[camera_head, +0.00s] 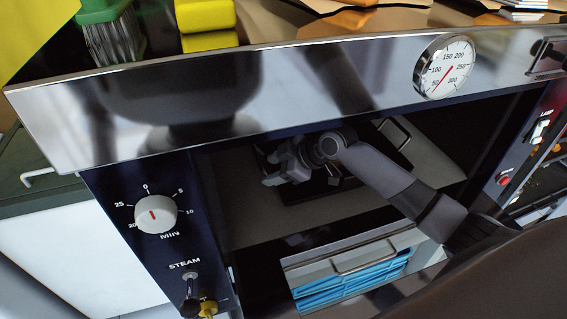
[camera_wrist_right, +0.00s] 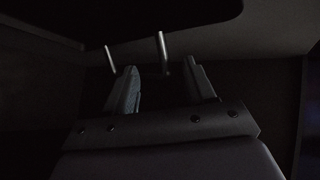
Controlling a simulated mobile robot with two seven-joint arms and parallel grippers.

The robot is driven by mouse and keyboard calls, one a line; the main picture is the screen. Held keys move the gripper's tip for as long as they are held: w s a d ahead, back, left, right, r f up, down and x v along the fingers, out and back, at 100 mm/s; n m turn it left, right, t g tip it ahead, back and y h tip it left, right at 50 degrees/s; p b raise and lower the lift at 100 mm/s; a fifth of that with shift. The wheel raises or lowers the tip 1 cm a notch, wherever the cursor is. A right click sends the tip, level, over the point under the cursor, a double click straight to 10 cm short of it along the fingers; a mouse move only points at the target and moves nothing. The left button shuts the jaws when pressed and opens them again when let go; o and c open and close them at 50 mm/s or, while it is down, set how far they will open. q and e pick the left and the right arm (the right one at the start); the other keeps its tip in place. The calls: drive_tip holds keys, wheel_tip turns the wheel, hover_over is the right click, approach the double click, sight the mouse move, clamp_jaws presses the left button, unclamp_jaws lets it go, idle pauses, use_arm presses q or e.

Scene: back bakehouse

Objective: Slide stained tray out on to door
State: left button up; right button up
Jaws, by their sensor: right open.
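The oven (camera_head: 190,105) stands in front of me with its dark cavity open. A dark flat thing (camera_head: 333,183) lies inside behind my right gripper; it may be the tray, but stains cannot be made out. A thin metal handle (camera_head: 396,135) shows to its right. My right gripper (camera_head: 276,168) is inside the cavity, with its arm coming in from the right. In the right wrist view the gripper (camera_wrist_right: 154,88) has its fingers apart with nothing seen between them. Two thin pale rods stand just beyond the fingers; contact cannot be told. My left gripper is out of view.
A chrome panel (camera_head: 330,85) with a round gauge (camera_head: 443,66) runs above the opening. A timer knob (camera_head: 155,213) is on the left post.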

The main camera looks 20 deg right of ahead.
drive_tip(key=shift+w+a+f, duration=0.25)
drive_tip(key=shift+f, duration=0.05)
clamp_jaws()
drive_tip(key=shift+w+r, duration=0.1)
drive_tip(key=shift+r, duration=0.05)
idle(1.2)
